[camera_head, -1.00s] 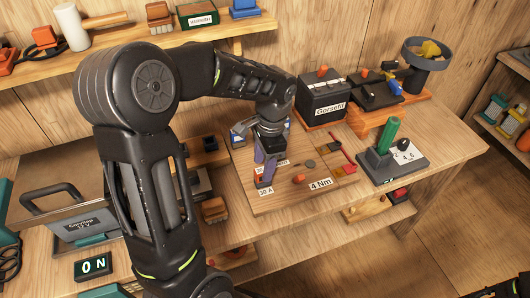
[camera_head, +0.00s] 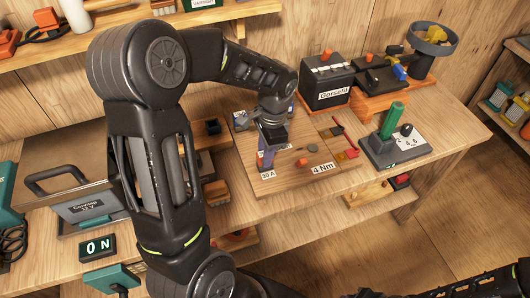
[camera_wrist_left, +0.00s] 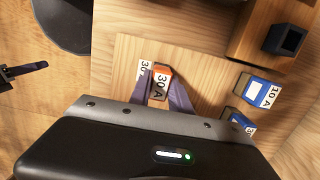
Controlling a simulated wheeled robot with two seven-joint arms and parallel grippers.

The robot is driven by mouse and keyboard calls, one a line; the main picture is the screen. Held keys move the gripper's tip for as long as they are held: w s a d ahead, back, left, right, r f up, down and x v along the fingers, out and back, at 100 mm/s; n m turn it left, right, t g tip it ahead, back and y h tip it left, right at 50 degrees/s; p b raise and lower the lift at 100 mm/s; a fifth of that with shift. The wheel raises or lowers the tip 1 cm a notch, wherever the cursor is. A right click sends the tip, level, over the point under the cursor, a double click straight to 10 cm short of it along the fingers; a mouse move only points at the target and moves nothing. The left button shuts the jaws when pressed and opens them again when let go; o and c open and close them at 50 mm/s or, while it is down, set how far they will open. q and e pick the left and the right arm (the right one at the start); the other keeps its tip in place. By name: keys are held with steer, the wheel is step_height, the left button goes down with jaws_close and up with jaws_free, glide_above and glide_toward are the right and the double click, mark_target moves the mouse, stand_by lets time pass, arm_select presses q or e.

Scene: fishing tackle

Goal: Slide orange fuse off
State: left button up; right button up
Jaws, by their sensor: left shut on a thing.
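The orange fuse (camera_wrist_left: 161,82), marked 30 A, stands on the wooden board (camera_wrist_left: 123,50) in the left wrist view. The purple-grey fingers of my left gripper (camera_wrist_left: 162,88) are on either side of it and shut on it. In the head view my left gripper (camera_head: 267,158) points down at the front left of the board, behind a 30 A label (camera_head: 267,174). There its fingers mostly hide the fuse. I cannot tell whether the fuse has shifted in its seat.
Blue fuses, one marked 10 A (camera_wrist_left: 264,91), sit close by on the board. A grey case (camera_head: 75,205) is at the left.

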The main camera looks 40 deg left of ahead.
arm_select(q)
jaws_close()
steer(key=shift+r, duration=0.15)
steer(key=shift+r+p, duration=1.7)
steer(key=shift+r, duration=0.35)
